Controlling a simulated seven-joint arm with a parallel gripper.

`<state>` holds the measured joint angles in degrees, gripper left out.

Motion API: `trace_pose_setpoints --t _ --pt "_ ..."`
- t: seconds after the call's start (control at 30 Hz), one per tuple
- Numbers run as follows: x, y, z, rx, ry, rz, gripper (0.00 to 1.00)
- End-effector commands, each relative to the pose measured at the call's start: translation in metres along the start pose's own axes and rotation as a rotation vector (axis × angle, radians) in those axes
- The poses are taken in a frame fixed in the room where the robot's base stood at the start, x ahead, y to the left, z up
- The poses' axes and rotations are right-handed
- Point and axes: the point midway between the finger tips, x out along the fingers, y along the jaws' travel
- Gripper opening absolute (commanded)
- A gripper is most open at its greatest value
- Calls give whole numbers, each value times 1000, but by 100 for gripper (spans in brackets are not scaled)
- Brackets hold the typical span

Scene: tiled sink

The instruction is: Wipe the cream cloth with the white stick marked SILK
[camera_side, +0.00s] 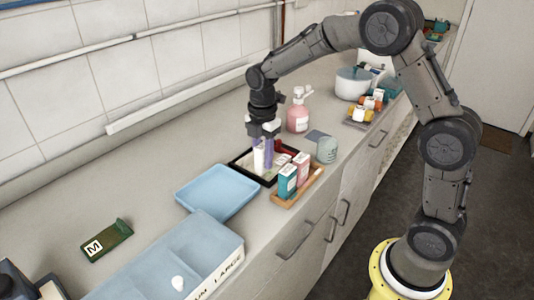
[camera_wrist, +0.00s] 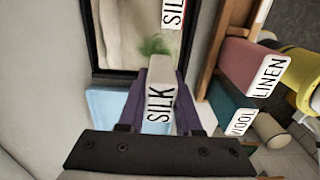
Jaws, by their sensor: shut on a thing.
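My gripper (camera_side: 263,150) has purple fingers and points down over a black-rimmed tray (camera_side: 238,166). It is shut on the white stick (camera_side: 258,160), whose SILK label faces the wrist camera (camera_wrist: 160,100). The cream cloth (camera_wrist: 118,35) lies in the black-rimmed tray, with a green smudge (camera_wrist: 155,46) just beyond the stick's end. In the side view the gripper and stick hide much of the cloth. I cannot tell whether the stick touches it. A red item with a partly cut-off label starting "SIL" (camera_wrist: 174,12) lies at the tray's right in the wrist view.
A wooden tray (camera_side: 284,203) beside the black-rimmed tray holds a teal box (camera_side: 287,182) and a pink LINEN box (camera_wrist: 252,68). A light blue tray (camera_side: 217,190) is in front. A pink pump bottle (camera_side: 298,115) and a grey-green cup (camera_side: 327,150) stand near.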

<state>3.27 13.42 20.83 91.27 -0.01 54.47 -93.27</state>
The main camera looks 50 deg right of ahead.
Motion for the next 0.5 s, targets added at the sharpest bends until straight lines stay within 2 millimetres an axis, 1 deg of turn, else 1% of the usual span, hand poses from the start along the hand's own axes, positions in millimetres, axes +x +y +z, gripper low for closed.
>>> trace_pose_setpoints --t 0.1,0.23,0.37,0.5 --pt "0 0 -11 -3 0 -2 0" --pt "0 0 -17 -1 0 -1 0" --pt "-1 0 -16 0 0 -1 0" --pt "-1 0 -9 2 0 -1 0"
